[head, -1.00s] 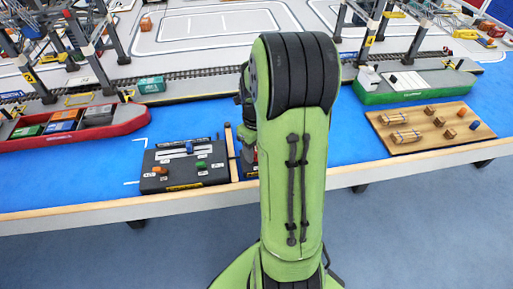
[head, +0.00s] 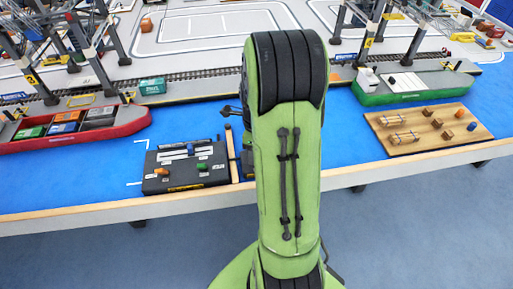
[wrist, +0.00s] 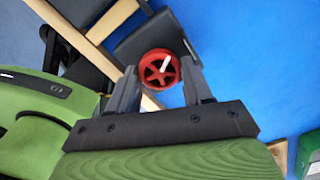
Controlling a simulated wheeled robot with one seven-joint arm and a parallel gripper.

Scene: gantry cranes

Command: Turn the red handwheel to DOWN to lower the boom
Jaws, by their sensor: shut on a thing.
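In the wrist view the red handwheel (wrist: 157,70) is a small spoked wheel with a white mark, at the edge of a dark box (wrist: 150,38). My gripper (wrist: 160,77) has a finger on each side of the wheel and is shut on it. The white mark points up and to the right in that view. No DOWN label can be read. In the head view my green arm hides the wheel; only a sliver of its box shows beside the arm.
A dark control panel (head: 188,180) with orange and green knobs stands left of my arm near the table's front edge. A wooden board (head: 425,142) with small blocks lies to the right. Red and green model ships and crane legs stand behind. Blue table is clear between them.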

